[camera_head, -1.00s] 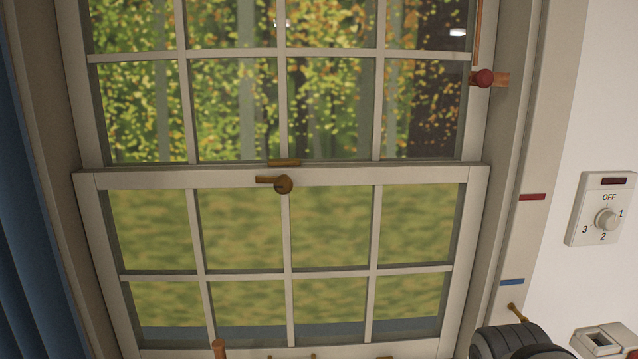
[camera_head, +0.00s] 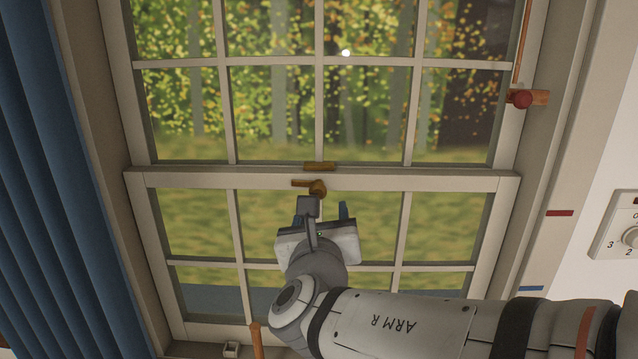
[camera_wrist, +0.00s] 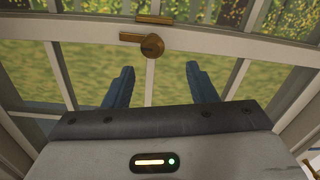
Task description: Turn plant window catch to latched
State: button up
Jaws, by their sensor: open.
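The brass window catch (camera_head: 317,188) sits at the middle of the meeting rail, its lever pointing left. Its round pivot and lever show whole in the wrist view (camera_wrist: 152,46). A brass keeper (camera_head: 320,166) is fixed just above it on the upper sash, and the lever lies below the keeper, apart from it.
A red knob (camera_head: 519,98) is on the right side of the frame. A blue curtain (camera_head: 50,180) hangs at the left. A white dial switch (camera_head: 620,232) is on the right wall. An upright orange-brown peg (camera_head: 257,340) stands near the sill.

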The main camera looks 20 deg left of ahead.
aim_at(318, 193)
jog(key=shift+n, duration=0.3)
jog(key=x, duration=0.2)
jog(key=p+x, duration=0.1)
jog(key=x, duration=0.2)
jog(key=a+x, duration=0.1)
jog(key=x, duration=0.1)
jog(key=shift+w+r+p, duration=0.25)
jog(key=shift+p, duration=0.1)
jog(key=shift+c, duration=0.5)
